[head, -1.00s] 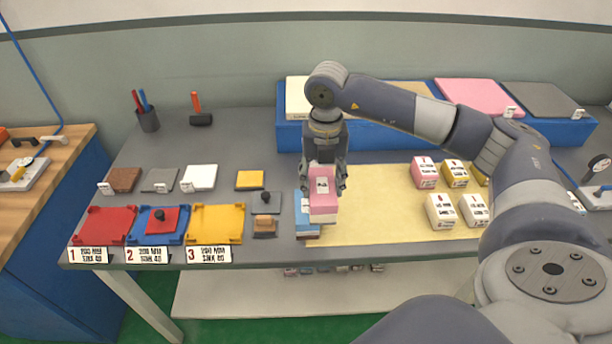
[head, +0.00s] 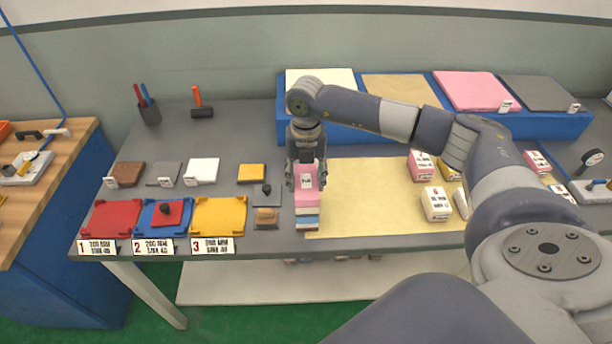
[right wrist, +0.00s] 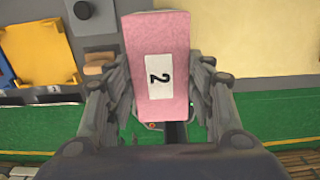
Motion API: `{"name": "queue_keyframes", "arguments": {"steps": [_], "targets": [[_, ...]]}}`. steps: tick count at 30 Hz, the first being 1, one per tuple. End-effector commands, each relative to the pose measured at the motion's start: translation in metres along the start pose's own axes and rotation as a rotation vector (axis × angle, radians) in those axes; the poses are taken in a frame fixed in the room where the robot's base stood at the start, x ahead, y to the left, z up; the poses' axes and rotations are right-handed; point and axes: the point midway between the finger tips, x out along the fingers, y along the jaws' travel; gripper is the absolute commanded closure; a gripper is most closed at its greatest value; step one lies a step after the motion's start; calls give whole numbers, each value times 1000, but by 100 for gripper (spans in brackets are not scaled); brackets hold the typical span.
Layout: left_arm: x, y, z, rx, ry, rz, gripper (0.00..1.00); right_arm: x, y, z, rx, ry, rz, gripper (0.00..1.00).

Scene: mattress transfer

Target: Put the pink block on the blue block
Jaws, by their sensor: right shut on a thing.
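The pink block (head: 307,197) with a white label is between the fingers of my right gripper (head: 306,178), which is shut on it. In the right wrist view the pink block (right wrist: 158,60) shows a label with a 2, and the right gripper (right wrist: 160,95) has a finger on each side. The blue block (head: 307,222) is low in a stack at the table's front edge, directly below the pink block in the head view. A pale layer lies between pink and blue. Whether the held block touches the stack, I cannot tell. My left gripper is not in view.
A cream mat (head: 370,205) lies right of the stack. Pink, yellow and white labelled blocks, such as a white one (head: 436,204), stand on its right. Left are a small grey plate with a black knob (head: 266,196) and a yellow tray (head: 218,217). Blue shelving (head: 540,122) stands behind.

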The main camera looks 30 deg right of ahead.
Motion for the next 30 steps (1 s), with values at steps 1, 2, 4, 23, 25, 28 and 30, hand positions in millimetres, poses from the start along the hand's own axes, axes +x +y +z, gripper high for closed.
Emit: {"name": "queue_keyframes", "arguments": {"steps": [1,2,4,23,25,28,30], "targets": [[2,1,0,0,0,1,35,2,0,0,0,0,0,69],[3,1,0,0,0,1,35,3,0,0,0,0,0,69],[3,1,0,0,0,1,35,3,0,0,0,0,1,44],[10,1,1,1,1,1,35,-18,1,1,0,-5,5,31],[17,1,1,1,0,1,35,-32,1,1,0,-5,5,31],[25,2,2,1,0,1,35,-55,1,1,-1,-6,6,31],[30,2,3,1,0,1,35,-71,1,1,-1,-6,5,31]]}}
